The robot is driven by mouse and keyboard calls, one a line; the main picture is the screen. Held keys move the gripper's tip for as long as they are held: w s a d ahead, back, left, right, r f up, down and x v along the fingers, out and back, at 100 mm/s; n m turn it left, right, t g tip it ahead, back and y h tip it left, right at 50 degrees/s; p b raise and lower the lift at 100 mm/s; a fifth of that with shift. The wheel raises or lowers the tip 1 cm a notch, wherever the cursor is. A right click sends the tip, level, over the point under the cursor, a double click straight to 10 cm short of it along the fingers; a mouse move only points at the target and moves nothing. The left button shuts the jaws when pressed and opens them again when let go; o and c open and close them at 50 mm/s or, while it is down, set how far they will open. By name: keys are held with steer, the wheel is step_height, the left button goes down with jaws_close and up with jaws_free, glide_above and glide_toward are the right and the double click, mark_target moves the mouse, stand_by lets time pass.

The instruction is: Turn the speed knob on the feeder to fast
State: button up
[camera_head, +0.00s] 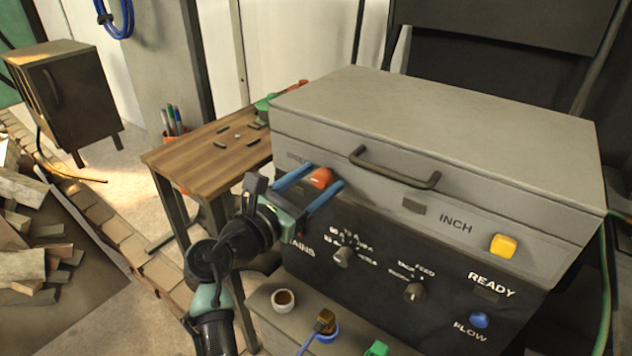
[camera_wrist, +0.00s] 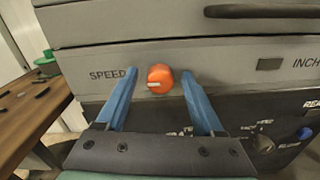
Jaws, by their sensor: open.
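The speed knob (camera_wrist: 160,80) is an orange round knob with a pale pointer mark, on the grey upper front of the feeder (camera_head: 420,115). The word SPEED is printed to its left in the wrist view. The pale mark points to the left, slightly down. In the head view the knob (camera_head: 320,178) shows between the blue fingers. My gripper (camera_head: 320,178) is open, its fingers on either side of the knob; it also shows in the wrist view (camera_wrist: 158,78). I cannot tell whether the fingers touch the knob. No fast marking is readable.
A wooden table (camera_head: 205,155) stands to the left.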

jaws_close()
